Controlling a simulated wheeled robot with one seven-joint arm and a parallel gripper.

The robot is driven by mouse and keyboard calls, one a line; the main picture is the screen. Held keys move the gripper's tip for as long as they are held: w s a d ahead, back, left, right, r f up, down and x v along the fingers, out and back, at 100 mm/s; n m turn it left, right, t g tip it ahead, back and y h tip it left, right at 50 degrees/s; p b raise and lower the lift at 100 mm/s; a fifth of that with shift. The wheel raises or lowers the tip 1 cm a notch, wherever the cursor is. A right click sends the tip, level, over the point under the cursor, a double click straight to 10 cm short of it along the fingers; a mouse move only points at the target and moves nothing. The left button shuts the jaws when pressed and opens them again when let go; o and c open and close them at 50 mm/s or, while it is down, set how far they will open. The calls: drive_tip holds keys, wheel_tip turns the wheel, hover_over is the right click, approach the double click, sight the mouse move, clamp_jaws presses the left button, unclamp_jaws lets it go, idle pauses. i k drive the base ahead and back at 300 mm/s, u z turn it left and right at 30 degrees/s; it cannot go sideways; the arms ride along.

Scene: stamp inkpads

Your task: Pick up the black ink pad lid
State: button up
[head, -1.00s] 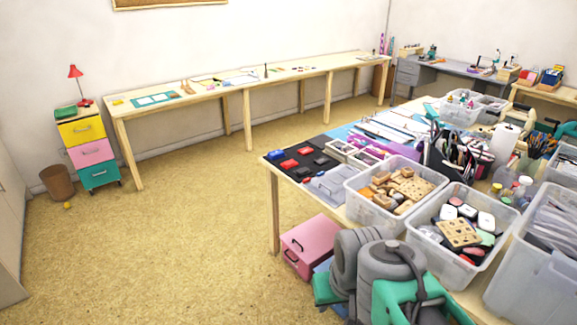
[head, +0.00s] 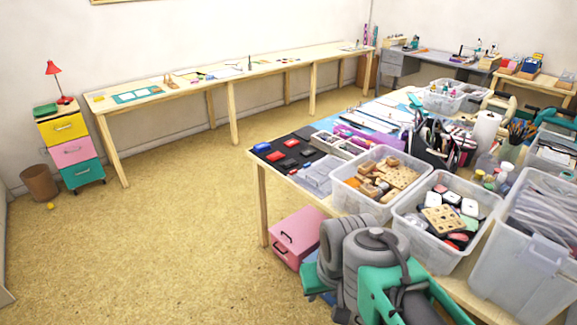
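Several small ink pads lie on a black mat (head: 275,136) at the near left corner of the big wooden table. A blue pad (head: 262,147) is at the left edge. Two red pads, one farther back (head: 291,143) and one nearer (head: 277,156), lie beside it. Small black pieces, one to the right (head: 307,152) and one nearer (head: 289,163), lie close to the red ones. At this size I cannot tell which black piece is a lid and which a pad. My gripper is out of view; only grey and teal parts of my arm show at the bottom.
A clear bin of wooden stamps (head: 345,190) and a bin of ink pads (head: 410,215) stand right of the mat. A clear lidded box (head: 316,178) lies close to the black pieces. A pink drawer box (head: 297,235) is under the table. The floor (head: 150,240) left is open.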

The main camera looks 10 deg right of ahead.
sight(309, 151)
drive_tip(key=u, duration=0.5)
drive_tip(key=i, duration=2.75)
drive_tip(key=z, duration=0.3)
